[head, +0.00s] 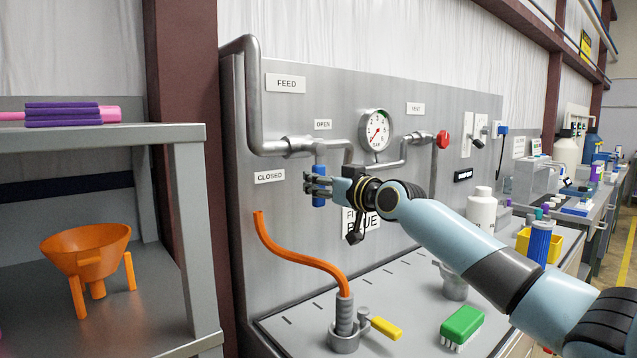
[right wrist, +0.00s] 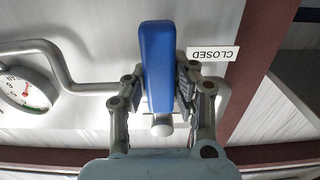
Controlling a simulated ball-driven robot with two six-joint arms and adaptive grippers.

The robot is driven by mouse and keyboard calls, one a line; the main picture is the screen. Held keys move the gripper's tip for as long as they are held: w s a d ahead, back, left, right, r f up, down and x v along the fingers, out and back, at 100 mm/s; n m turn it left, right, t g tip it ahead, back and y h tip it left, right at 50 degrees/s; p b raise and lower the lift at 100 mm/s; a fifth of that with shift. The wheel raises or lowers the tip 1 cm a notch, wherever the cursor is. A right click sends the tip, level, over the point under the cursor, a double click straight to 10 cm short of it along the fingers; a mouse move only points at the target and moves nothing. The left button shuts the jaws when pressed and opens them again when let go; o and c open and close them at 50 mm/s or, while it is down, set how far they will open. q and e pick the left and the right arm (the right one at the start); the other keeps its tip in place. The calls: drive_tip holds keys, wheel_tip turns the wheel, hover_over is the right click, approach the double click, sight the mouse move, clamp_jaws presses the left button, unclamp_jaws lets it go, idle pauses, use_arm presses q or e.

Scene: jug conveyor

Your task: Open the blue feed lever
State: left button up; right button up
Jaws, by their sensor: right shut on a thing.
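The blue feed lever (head: 319,186) hangs down from the pipe valve on the grey panel, between the OPEN label (head: 323,125) and the CLOSED label (head: 269,176). My right gripper (head: 318,187) is shut on the lever, its fingers on either side. In the right wrist view the blue lever (right wrist: 157,68) stands between the two fingers of my right gripper (right wrist: 160,85), with the CLOSED label (right wrist: 213,53) beside it. My left gripper is not in view.
A pressure gauge (head: 375,129) and a red knob (head: 442,139) sit right of the lever. Below are an orange hose (head: 300,256), a yellow-handled valve (head: 385,328) and a green brush (head: 462,325). A shelf with an orange funnel (head: 86,250) stands at left.

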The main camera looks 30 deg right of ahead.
clamp_jaws()
drive_tip(key=shift+d+f+n+b, duration=0.15)
drive_tip(key=shift+n+b, duration=0.15)
drive_tip(key=shift+b, duration=0.35)
drive_tip(key=d+r+n+b, duration=0.6)
drive_tip(key=n+b, duration=0.6)
drive_tip(key=n, duration=0.5)
drive_tip(key=shift+w+d+r+n, duration=0.25)
drive_tip(key=shift+r+n, duration=0.05)
drive_tip(key=shift+r, duration=0.25)
drive_tip(key=o, duration=0.9)
unclamp_jaws()
drive_tip(key=shift+r, duration=0.1)
drive_tip(key=shift+c, duration=0.2)
